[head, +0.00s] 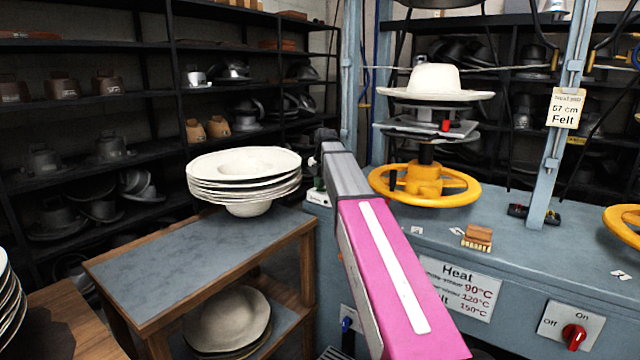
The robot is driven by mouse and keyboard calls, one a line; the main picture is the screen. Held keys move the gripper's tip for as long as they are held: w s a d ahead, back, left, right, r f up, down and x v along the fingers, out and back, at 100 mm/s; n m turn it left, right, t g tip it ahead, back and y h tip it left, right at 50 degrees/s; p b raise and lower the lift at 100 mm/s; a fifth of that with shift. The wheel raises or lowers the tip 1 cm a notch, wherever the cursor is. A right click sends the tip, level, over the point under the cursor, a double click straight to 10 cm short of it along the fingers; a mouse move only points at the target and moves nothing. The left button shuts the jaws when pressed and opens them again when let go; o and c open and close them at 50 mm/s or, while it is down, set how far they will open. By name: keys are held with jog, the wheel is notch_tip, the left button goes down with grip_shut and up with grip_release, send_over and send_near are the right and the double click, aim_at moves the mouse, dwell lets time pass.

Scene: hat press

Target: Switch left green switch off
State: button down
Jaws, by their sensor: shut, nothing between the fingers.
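My arm reaches forward from the lower middle, and my gripper (318,150) is a small dark shape at its far end. It is shut and empty, above the left end of the blue-grey press bench. A small white and green fixture (317,197) sits on the bench's left corner, just below the gripper and partly hidden by my arm. It may be the left green switch; its lever and position cannot be made out. I cannot tell whether the gripper touches it.
A yellow handwheel (463,185) stands right of my arm, under a white hat (435,82). Stacked hats (245,170) sit on a wooden side table (180,265) at left. A red On/Off knob (574,336) is on the bench front. A wooden brush (477,237) lies on top.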

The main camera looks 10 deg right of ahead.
jog(key=shift+s+d+f, duration=0.1)
jog(key=shift+s, duration=0.05)
jog(key=shift+s+d+r, duration=0.2)
jog(key=shift+s+d, duration=0.25)
dwell(0.4)
